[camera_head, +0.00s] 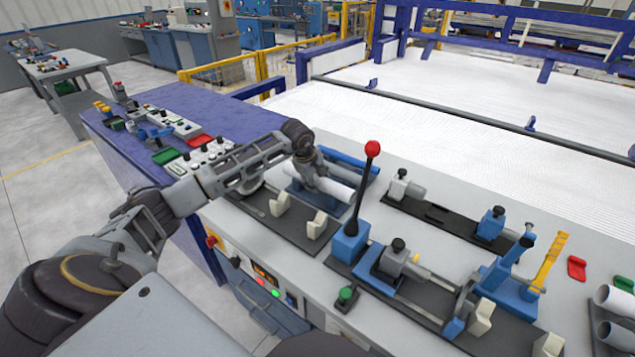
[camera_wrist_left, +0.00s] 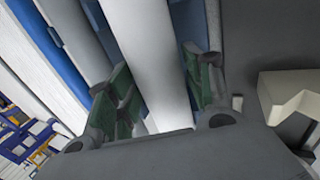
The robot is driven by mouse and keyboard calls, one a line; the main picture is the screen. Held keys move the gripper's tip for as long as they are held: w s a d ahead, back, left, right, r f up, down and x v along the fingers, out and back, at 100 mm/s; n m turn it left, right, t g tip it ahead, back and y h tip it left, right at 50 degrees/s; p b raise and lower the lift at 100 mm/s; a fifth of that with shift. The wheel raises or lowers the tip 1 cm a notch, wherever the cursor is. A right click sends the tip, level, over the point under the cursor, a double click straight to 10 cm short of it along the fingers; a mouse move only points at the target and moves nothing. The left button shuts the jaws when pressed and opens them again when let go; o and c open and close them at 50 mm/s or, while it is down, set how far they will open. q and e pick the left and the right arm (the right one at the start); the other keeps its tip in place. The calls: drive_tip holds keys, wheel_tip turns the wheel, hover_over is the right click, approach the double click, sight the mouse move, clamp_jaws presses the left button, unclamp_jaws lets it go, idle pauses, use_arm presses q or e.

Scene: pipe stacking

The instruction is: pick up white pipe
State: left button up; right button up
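A white pipe (camera_head: 335,187) lies slantwise in a blue holder (camera_head: 297,188) on the grey worktop. My left gripper (camera_head: 313,172) reaches down over the pipe's left part from the left. In the left wrist view the pipe (camera_wrist_left: 162,55) runs between the two green-grey fingers of my left gripper (camera_wrist_left: 158,68), one on each side. The fingers sit very close to its sides; I cannot tell whether both press on it. The pipe's lower end in the wrist view is hidden by the gripper body. My right gripper is not in view.
A lever with a red knob (camera_head: 372,149) stands upright just right of the pipe. Cream blocks (camera_head: 317,225) sit in front of it. Clamps and blue fixtures (camera_head: 385,265) fill the right side. More pipes (camera_head: 615,310) lie at the right edge. A control panel (camera_head: 200,157) is at left.

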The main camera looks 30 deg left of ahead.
sight(316, 176)
use_arm(q)
drive_tip(key=c, duration=0.6)
drive_tip(key=shift+r, duration=0.15)
wheel_tip(316, 176, up, 8)
drive_tip(key=shift+f, duration=0.1)
drive_tip(key=shift+r, duration=0.95)
